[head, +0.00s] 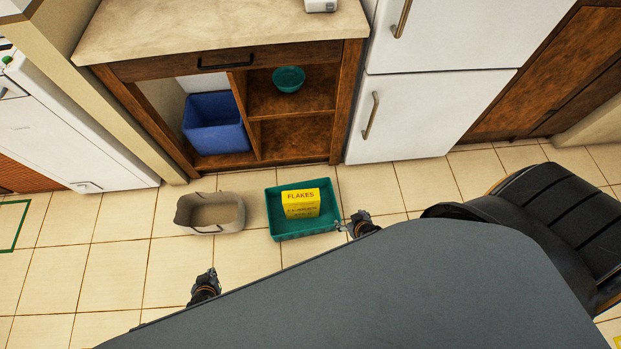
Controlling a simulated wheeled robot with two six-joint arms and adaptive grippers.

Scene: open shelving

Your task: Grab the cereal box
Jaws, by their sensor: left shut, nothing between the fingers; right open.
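A yellow cereal box (300,203) marked FLAKES stands inside a teal tray (274,222) on the tiled floor. My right gripper (350,222) is open and empty at the tray's right edge, to the right of the box and apart from it. My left gripper (206,278) is shut and empty, low over the floor to the left of the tray and nearer to me. A large grey surface in the foreground hides most of both arms.
A beige basket (211,212) sits on the floor left of the tray. Behind stands a wooden shelf unit (300,125) with a blue bin (215,122) and a teal bowl (288,79). A white fridge (420,115) stands right of it. A black chair (560,205) is at right.

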